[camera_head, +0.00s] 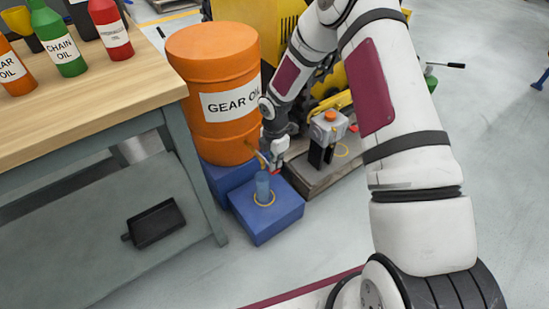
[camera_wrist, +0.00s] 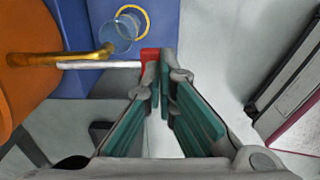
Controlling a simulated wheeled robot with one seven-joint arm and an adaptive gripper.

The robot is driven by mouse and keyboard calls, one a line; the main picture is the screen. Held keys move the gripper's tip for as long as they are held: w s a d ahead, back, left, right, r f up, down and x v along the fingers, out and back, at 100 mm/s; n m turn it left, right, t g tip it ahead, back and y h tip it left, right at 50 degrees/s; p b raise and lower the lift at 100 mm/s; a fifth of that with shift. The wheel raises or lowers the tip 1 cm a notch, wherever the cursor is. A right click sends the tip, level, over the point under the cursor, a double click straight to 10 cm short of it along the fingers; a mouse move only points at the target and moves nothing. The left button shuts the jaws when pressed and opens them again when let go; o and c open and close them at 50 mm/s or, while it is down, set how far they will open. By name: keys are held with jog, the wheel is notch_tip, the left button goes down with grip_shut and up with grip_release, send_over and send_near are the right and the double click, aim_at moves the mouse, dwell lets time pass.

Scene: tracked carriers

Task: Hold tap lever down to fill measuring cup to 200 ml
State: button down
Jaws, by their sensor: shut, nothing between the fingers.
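The orange drum labelled GEAR OIL (camera_head: 215,95) has a brass tap, whose spout (camera_wrist: 75,57) shows in the wrist view. The tap lever (camera_wrist: 100,65) is a pale rod with a red tip (camera_wrist: 151,62). A clear bluish measuring cup (camera_head: 263,186) stands upright on a blue block (camera_head: 270,222), below the tap; it also shows in the wrist view (camera_wrist: 117,35). Its marks and liquid level cannot be read. My gripper (camera_wrist: 166,78) is shut and empty, its fingertips right beside the red tip; I cannot tell whether they touch. It also shows in the head view (camera_head: 274,168).
A yellow ring (camera_head: 264,199) surrounds the cup's spot. A workbench (camera_head: 90,85) with several oil bottles and a black tray (camera_head: 155,222) on its lower shelf stand at left. A grey device with an orange cap (camera_head: 328,130) stands on a pallet right of the tap. Open floor lies in front.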

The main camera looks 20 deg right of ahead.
aim_at(276, 171)
jog(key=shift+f, duration=0.3)
jog(key=shift+s+f, duration=0.1)
jog(key=shift+f, duration=0.3)
jog(key=shift+s+d+f, duration=0.1)
jog(key=shift+s+f, duration=0.1)
jog(key=shift+f, duration=1)
jog(key=f, duration=0.3)
jog(key=shift+w+f+b, duration=0.25)
jog(key=shift+f+b, duration=0.05)
jog(key=shift+b, duration=0.1)
jog(key=shift+r, duration=0.15)
dwell(4.2)
jog(key=shift+r+p, duration=0.65)
jog(key=shift+r, duration=0.05)
